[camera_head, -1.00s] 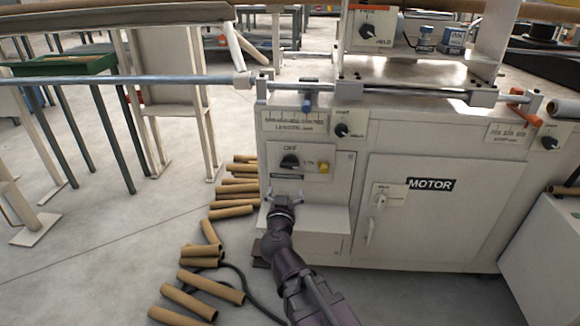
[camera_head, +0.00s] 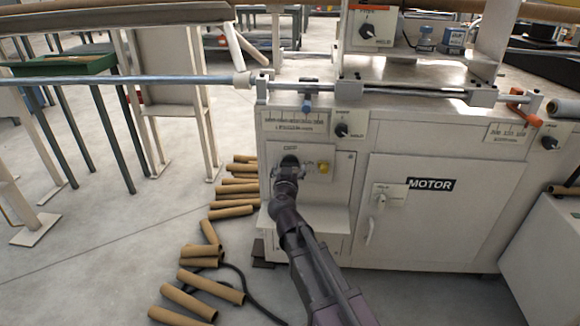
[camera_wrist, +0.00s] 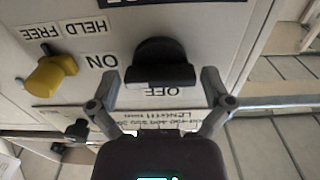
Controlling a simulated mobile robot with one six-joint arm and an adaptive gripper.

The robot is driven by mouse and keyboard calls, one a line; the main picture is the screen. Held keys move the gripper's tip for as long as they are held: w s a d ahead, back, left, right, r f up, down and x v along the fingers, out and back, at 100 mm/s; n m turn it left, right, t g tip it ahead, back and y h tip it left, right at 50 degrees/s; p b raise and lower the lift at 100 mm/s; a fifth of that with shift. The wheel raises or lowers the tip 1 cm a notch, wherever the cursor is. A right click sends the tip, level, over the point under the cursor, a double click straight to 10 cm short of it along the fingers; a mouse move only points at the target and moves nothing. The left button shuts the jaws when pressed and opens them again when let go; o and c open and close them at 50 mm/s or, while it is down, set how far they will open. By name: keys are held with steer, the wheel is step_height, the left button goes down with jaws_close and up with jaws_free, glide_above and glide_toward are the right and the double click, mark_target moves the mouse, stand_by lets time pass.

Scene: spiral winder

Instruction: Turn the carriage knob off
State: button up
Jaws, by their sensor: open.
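The carriage knob (camera_wrist: 160,62) is a black rotary knob on the light panel, with OFF and ON printed beside it in the upside-down wrist view. The OFF label (camera_wrist: 161,91) lies just below it in the picture, and the ON label (camera_wrist: 102,61) lies to its left. I cannot tell clearly where the pointer aims. My gripper (camera_wrist: 160,76) is open, with one finger on each side of the knob and gaps still showing. In the head view my gripper (camera_head: 288,168) is at the panel and covers most of the knob.
A yellow HELD/FREE knob (camera_wrist: 51,75) sits close by on the same panel. Above the panel are a length scale (camera_head: 296,122) and another black knob (camera_head: 342,130). The MOTOR door (camera_head: 430,225) is to the right. Cardboard tubes (camera_head: 232,212) lie on the floor at left.

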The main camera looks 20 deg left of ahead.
steer(key=shift+w, duration=0.2)
steer(key=shift+c, duration=0.4)
steer(key=c, duration=0.8)
